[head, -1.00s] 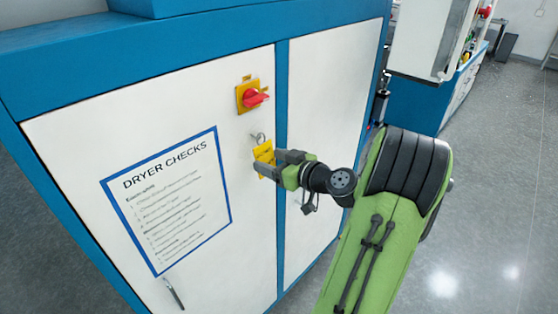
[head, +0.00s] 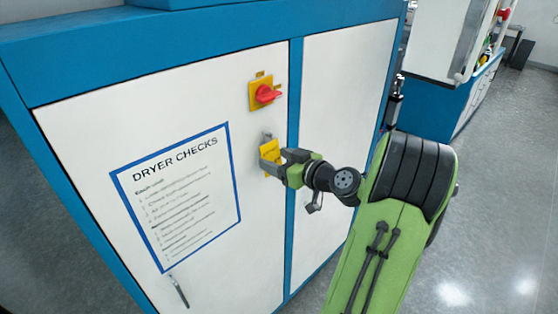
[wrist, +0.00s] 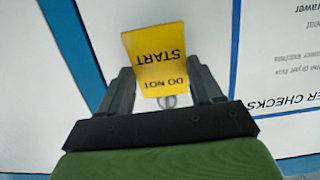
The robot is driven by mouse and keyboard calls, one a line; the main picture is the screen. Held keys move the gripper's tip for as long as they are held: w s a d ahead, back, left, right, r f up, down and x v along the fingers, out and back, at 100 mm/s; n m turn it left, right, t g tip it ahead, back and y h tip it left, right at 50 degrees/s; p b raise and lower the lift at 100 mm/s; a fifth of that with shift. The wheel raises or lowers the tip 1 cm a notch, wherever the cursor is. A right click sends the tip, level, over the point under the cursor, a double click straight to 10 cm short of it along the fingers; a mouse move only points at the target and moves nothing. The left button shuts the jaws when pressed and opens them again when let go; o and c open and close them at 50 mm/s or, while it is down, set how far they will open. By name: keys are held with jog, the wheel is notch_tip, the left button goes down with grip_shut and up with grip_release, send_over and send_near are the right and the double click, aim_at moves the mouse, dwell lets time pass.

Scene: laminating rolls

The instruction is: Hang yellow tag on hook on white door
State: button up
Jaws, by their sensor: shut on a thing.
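The yellow tag (head: 270,152) is held in front of the white door (head: 205,100), just below the red rotary switch. My gripper (head: 267,163) comes from the right and is shut on the tag. The small metal hook (head: 266,136) shows right at the tag's top edge; I cannot tell whether the tag is on it. In the wrist view the tag (wrist: 158,55) stands between my gripper's fingers (wrist: 157,70), its words "DO NOT START" upside down. A small grey metal loop shows below the tag there, partly hidden.
The red switch on its yellow plate (head: 264,94) sits close above the hook. A blue-framed "DRYER CHECKS" sheet (head: 180,195) is on the door to the left. A door handle (head: 178,291) is low down. A blue frame post divides the two white panels.

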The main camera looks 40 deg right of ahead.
jog(key=o, duration=1.1)
jog(key=b+v, duration=0.1)
jog(key=v, duration=1.4)
jog(key=shift+s+a+r, duration=0.1)
jog(key=shift+s, duration=0.25)
